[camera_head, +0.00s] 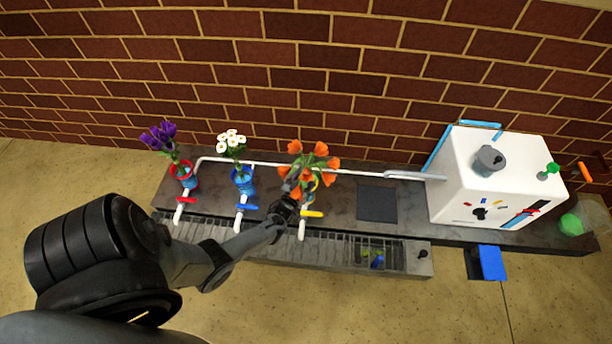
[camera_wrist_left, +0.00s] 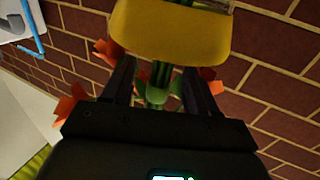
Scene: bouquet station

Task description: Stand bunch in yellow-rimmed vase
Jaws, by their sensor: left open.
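The orange bunch (camera_head: 316,160) stands in the yellow-rimmed vase at the right end of the row of three vases. The vase is mostly hidden behind blooms and my gripper in the head view. My left gripper (camera_head: 291,190) is in front of the bunch, close to the vase. In the left wrist view its open fingers (camera_wrist_left: 158,92) are on either side of the green stems (camera_wrist_left: 158,82), with no clear contact visible. A large yellow surface, apparently the vase's rim (camera_wrist_left: 170,32), is just beyond the fingertips. Orange petals (camera_wrist_left: 70,110) show outside the fingers. My right gripper is out of view.
A red-rimmed vase (camera_head: 186,181) with purple flowers and a blue vase (camera_head: 243,185) with white flowers stand to the left. Taps with red, blue and yellow (camera_head: 312,213) levers line the front above a grate. A white machine (camera_head: 472,172) stands right, beyond a dark square mat (camera_head: 377,203).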

